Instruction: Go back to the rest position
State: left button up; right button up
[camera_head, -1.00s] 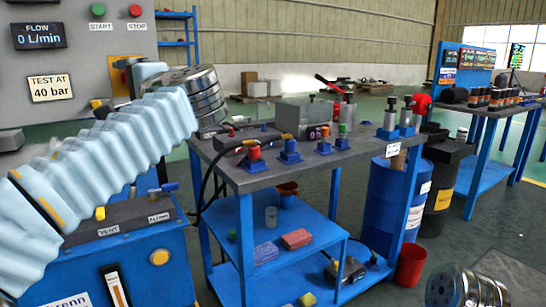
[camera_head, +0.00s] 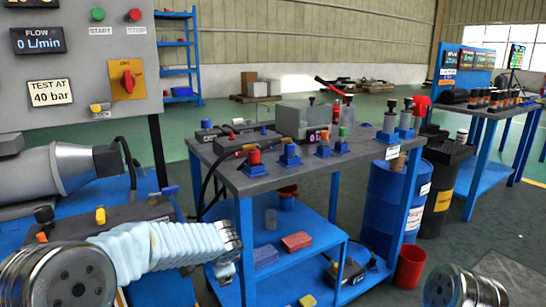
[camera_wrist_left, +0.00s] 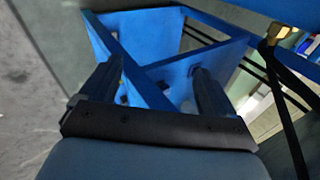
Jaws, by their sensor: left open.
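My left arm comes in low from the left in the head view, wrapped in a pale ribbed cover. Its far end lies in front of the blue cart's left leg, and its fingers do not show in that view. In the left wrist view my left gripper (camera_wrist_left: 155,85) is open, with two dark fingers apart and nothing between them. Behind the fingers is a blue frame (camera_wrist_left: 150,55). My right gripper is not in view; only a metal joint of mine shows at the bottom right of the head view.
A blue cart (camera_head: 262,183) with valves and fittings on its dark top stands in the middle. A grey control panel (camera_head: 75,70) and a pump motor (camera_head: 60,170) are at left. A blue drum (camera_head: 390,205) and a red bucket (camera_head: 410,266) stand at right.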

pick_arm(q)
jog(key=s+d+f+n+g+h, duration=0.1)
jog(key=s+f+g, duration=0.1)
jog(key=s+f, duration=0.35)
jog(key=s+d+f+n+g+h, duration=0.1)
jog(key=s+f+h, duration=0.1)
jog(key=f, duration=0.6)
jog(key=s+f+n+g+h+p, duration=0.1)
jog(key=s+f+n, duration=0.5)
jog(key=s, duration=0.6)
jog(key=s+f+n+g+h, duration=0.1)
jog(key=s+f+n+h, duration=0.1)
jog(key=s+f+n, duration=0.5)
jog(key=s+f, duration=0.3)
jog(key=s, duration=0.1)
jog(key=shift+s+d+g+p, duration=0.35)
jog(key=shift+s+d+g, duration=0.05)
